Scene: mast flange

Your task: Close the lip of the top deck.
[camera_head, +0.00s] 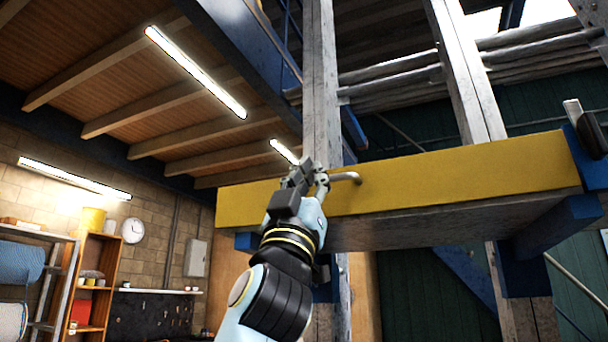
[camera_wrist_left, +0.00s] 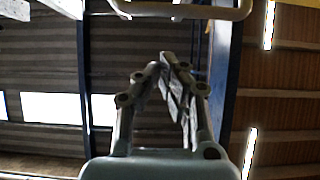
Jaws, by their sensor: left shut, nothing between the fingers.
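The yellow lip (camera_head: 455,185) of the top deck runs across the head view as a long board, above a grey underside (camera_head: 430,225). From this low angle I cannot tell whether it is fully closed. A pale bent handle (camera_head: 346,177) sticks out near its left end. My left gripper (camera_head: 310,172) is shut and empty in front of the lip, just left of the handle, and hides part of the lip. In the left wrist view, my shut fingertips (camera_wrist_left: 170,60) point up towards a pale bar (camera_wrist_left: 185,10), apparently the handle, with a gap between. My right gripper is not in view.
Grey upright posts (camera_head: 320,75) stand behind the lip, with another post (camera_head: 465,70) further right. Blue brackets (camera_head: 555,225) sit below the deck at the right. A dark, grey-tipped part (camera_head: 585,128) is at the lip's right end. Shelves (camera_head: 95,270) stand far left.

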